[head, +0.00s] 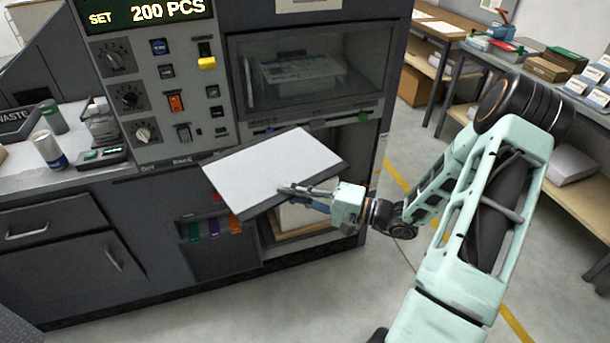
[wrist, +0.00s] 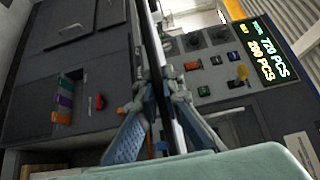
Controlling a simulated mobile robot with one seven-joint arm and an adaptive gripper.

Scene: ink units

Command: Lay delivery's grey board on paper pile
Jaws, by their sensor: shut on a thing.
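My gripper (head: 288,190) is shut on the near right edge of a flat board (head: 238,205), dark grey at its two ends with a white sheet-like face (head: 270,165) between. The board is held up, tilted, in front of the machine's lower opening. In the wrist view the board (wrist: 154,45) shows nearly edge-on between the blue fingers of my gripper (wrist: 163,85). A pale stack (head: 297,219), which looks like the paper pile, stands on a wooden base in the lower opening. The board and my gripper hide much of it.
The machine's control panel (head: 160,90) and a windowed compartment (head: 305,72) rise behind the board. A counter (head: 65,150) with cans and a small scale is at left. A bench (head: 545,70) with boxes is at right. Floor between is clear.

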